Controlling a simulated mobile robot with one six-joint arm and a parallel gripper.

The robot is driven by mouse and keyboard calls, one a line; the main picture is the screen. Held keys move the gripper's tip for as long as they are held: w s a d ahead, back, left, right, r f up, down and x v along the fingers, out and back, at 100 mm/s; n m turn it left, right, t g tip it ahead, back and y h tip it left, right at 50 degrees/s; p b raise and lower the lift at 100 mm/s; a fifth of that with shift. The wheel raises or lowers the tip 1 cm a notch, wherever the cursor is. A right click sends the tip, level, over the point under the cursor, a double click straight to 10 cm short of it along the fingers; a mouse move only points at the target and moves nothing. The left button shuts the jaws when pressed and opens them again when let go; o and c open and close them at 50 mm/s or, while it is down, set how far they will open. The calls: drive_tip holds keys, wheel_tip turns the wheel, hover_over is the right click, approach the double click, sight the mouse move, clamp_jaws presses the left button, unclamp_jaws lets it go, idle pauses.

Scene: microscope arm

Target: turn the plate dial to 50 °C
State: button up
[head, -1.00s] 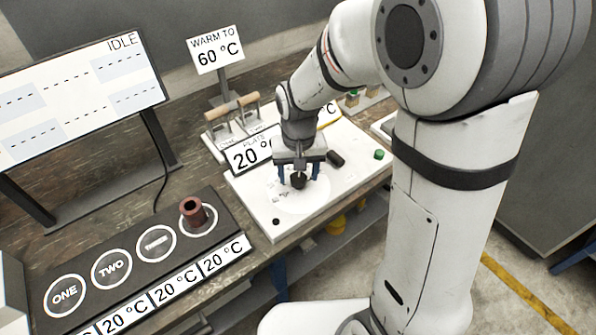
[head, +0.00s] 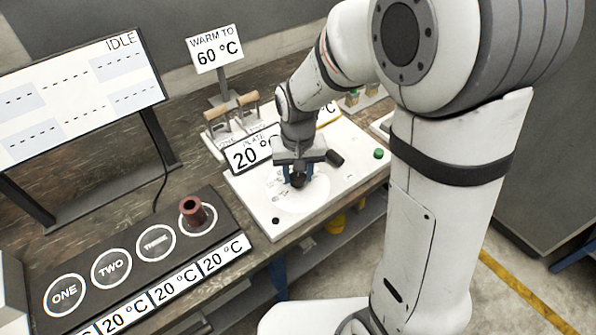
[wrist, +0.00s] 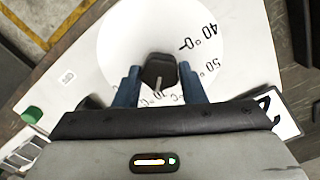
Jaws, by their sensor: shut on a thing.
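The plate dial is a black knob (wrist: 158,70) on a white disc (wrist: 115,45) with temperature marks. In the wrist view, 40 and 50 °C read at the right; a mark below the knob is partly hidden by my gripper. A pale pointer line on the knob points down in that view, towards the half-hidden mark. My gripper (wrist: 160,84) is around the knob, one blue finger on each side, shut on it. In the head view my gripper (head: 298,174) is low over the white plate unit (head: 258,212). The plate sign (head: 250,153) reads 20 °C.
A sign (head: 215,50) reads WARM TO 60 °C. A screen (head: 75,90) shows IDLE. A black panel (head: 135,220) has numbered circles, a brown cylinder (head: 193,212) and 20 °C labels. A black cylinder (head: 335,158) and a green button (head: 379,153) are close to my gripper.

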drive_tip(key=n+b, duration=0.1)
drive_tip(key=n, duration=0.3)
drive_tip(key=shift+n, duration=0.3)
drive_tip(key=n+b, duration=0.1)
drive_tip(key=n, duration=0.3)
drive_tip(key=shift+n, duration=0.3)
drive_tip(key=n+b, duration=0.1)
drive_tip(key=n, duration=0.3)
drive_tip(key=shift+n, duration=2.3)
drive_tip(key=shift+w, duration=0.1)
drive_tip(key=o, duration=1)
